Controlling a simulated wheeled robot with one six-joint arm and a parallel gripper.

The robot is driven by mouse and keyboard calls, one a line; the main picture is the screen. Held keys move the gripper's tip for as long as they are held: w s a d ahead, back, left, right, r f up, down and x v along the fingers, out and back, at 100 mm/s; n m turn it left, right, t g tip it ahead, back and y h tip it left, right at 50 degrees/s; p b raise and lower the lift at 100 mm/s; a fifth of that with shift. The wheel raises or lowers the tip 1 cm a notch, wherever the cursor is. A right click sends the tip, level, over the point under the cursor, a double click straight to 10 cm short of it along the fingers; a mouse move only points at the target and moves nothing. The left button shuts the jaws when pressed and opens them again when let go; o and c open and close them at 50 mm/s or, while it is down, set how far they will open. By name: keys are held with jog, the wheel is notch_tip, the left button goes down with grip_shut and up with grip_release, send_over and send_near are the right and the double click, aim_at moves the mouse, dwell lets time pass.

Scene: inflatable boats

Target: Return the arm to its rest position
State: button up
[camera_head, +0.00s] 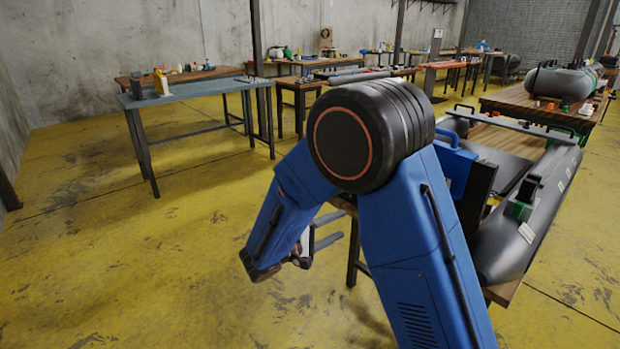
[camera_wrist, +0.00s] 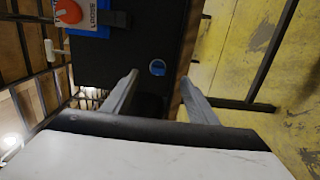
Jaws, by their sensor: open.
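My blue arm is sharply bent in the head view, with its black elbow joint raised in the middle and the forearm slanting down to the left. My gripper (camera_head: 326,236) is low beside the arm, its grey fingers pointing right. The wrist view also shows my gripper (camera_wrist: 157,84), with two grey fingers apart and nothing between them. I cannot tell whether the fingers touch anything.
A grey inflatable boat (camera_head: 530,215) lies on a wooden table close to the right of my arm. A blue-grey table (camera_head: 200,92) stands at the back left. Yellow floor (camera_head: 140,255) on the left is clear. A red knob (camera_wrist: 68,11) shows in the wrist view.

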jog(key=s+d+r+m+g+y, duration=0.2)
jog(key=s+d+r+g, duration=0.15)
jog(key=s+d, duration=0.5)
jog(key=s+d+r+m+g+y, duration=0.2)
jog(key=s+d+g, duration=0.3)
jog(key=s+d, duration=0.35)
jog(key=s+a+r+m+t+y, duration=0.1)
jog(key=s+t+y, duration=0.3)
jog(key=s+y, duration=0.6)
jog(key=s+r+m, duration=0.1)
jog(key=s, duration=0.6)
jog(key=shift+s+a+r+m+y, duration=0.15)
jog(key=shift+s+a+m+y, duration=0.15)
jog(key=shift+s+a, duration=0.05)
